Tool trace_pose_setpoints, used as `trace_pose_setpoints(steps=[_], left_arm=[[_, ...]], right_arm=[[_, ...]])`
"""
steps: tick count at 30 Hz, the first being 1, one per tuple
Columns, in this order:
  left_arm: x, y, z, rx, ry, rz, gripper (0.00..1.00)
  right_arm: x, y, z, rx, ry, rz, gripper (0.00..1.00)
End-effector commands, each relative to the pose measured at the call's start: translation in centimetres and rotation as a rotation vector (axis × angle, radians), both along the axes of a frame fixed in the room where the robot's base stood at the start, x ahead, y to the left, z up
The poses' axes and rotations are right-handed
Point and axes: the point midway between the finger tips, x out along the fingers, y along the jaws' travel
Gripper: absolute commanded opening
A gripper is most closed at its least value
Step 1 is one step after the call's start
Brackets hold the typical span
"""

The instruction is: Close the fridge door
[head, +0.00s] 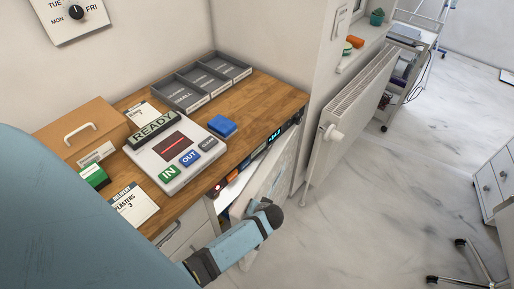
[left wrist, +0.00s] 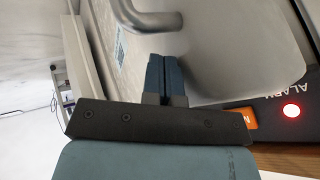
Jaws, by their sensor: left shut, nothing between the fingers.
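The fridge door (head: 275,178) is a pale panel under the wooden counter, standing ajar at an angle, with a dark gap at its left. The control strip above it has a lit blue-green display (head: 273,137). My left gripper (head: 268,214) is at the lower front of the door in the head view; the arm hides part of the door there. In the left wrist view the dark fingers (left wrist: 165,79) are together and empty, close in front of a pale surface near a grey curved handle (left wrist: 150,16). I cannot tell whether they touch it. My right gripper is not in view.
A red alarm light (left wrist: 291,111) and an orange switch (left wrist: 242,119) are on the control strip. The counter holds a scanner box (head: 172,150), a blue block (head: 222,126) and a grey tray (head: 190,82). A white radiator (head: 345,115) stands right of the fridge.

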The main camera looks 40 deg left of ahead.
Motion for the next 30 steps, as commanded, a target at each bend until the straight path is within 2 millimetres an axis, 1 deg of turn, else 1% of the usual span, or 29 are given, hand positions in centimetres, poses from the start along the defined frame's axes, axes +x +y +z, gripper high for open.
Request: trace_pose_setpoints(steps=[2, 6, 9, 11, 14, 30], left_arm=[[-0.1, 0.9, 0.1, 0.002, 0.001, -0.011, 0.0], [-0.6, 3.6, 0.2, 0.004, 0.004, -0.067, 0.0], [-0.8, 5.2, 0.2, 0.004, 0.003, -0.1, 0.0], [-0.8, 5.7, 0.2, 0.002, 0.0, -0.113, 0.0], [-0.9, 6.0, 0.0, 0.001, 0.0, -0.122, 0.0], [-0.6, 6.0, 0.0, 0.001, 0.0, -0.122, 0.0]], right_arm=[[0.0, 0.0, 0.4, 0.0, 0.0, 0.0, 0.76], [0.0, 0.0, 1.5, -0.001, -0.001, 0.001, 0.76], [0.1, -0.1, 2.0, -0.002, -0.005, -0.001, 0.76], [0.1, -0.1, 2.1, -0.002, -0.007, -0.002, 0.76], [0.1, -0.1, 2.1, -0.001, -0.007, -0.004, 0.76], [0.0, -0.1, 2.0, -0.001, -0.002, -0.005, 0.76]])
